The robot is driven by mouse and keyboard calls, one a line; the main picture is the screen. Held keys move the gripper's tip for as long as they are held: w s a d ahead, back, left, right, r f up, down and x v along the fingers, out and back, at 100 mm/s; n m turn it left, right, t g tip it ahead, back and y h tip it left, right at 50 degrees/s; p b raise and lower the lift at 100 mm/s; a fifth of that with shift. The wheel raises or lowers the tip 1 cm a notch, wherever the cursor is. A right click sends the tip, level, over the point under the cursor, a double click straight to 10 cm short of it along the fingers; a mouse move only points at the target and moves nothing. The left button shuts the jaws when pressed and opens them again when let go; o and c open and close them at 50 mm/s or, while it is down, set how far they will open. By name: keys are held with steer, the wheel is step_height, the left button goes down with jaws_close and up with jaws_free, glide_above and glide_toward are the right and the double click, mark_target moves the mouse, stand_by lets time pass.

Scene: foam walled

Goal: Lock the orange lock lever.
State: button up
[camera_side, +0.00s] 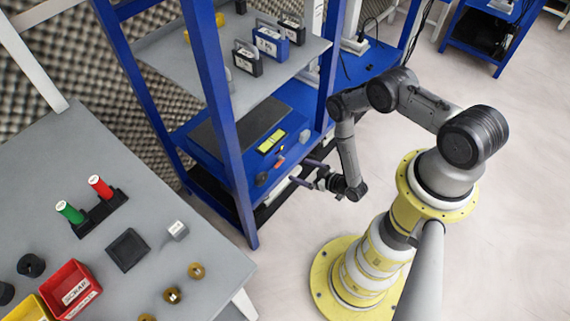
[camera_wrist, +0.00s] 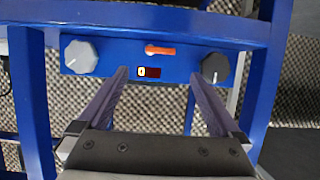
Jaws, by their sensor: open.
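The orange lock lever (camera_wrist: 160,50) lies horizontal on the blue panel in the wrist view, with a small white round end at its left. In the side view the lever (camera_side: 280,160) is a small orange spot on the front of the blue shelf unit. My gripper (camera_wrist: 156,77) is open and empty, its two purple fingers pointing at the panel, below and either side of the lever in the wrist picture. My gripper (camera_side: 306,174) is in front of the panel in the side view. I cannot tell the exact gap to the panel.
A grey knob (camera_wrist: 81,56) sits left of the lever and a black knob (camera_wrist: 215,67) right of it. A small display (camera_wrist: 149,72) is below the lever. Blue shelf posts (camera_side: 222,110) stand close by. A grey table (camera_side: 190,240) with bins is at left.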

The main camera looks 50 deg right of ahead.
mark_target(280, 162)
steer(key=x, duration=0.9)
steer(key=c, duration=1.4)
steer(key=m+y, duration=0.1)
steer(key=d+m+y, duration=0.1)
steer(key=m+y, duration=0.1)
steer(key=m, duration=0.1)
steer(key=shift+d+r, duration=0.15)
steer(key=shift+r, duration=0.25)
steer(key=m+y, duration=0.1)
steer(key=m, duration=0.1)
steer(key=d+m+t+y, duration=0.1)
steer(key=m, duration=0.1)
steer(key=shift+m, duration=0.3)
